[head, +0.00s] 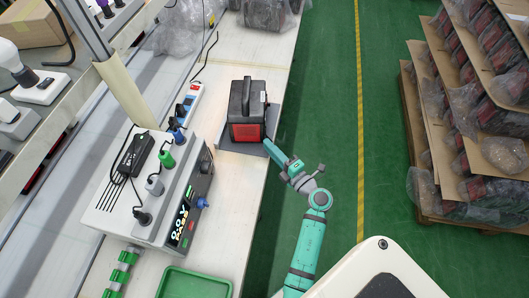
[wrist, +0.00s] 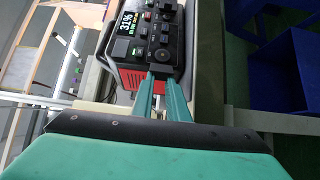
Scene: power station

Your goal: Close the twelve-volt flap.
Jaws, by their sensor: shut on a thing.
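The power station (head: 239,108), a black box with red parts and a top handle, stands on the bench in the head view. In the wrist view its dark front panel (wrist: 163,38) shows a lit display reading 31%, with knobs, sockets and small covers. My gripper (head: 267,143) reaches it from the lower right in the head view. In the wrist view my gripper (wrist: 160,76) has its two green fingers close together at the panel's lower edge, shut on a small part there, which seems to be the twelve-volt flap. The fingertips hide most of this part, so its angle cannot be told.
A grey device (head: 150,200) with plugs and a lit screen stands nearer on the bench, left of my arm. A power strip (head: 187,105) lies left of the power station. A green tray (head: 195,284) is at the near end.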

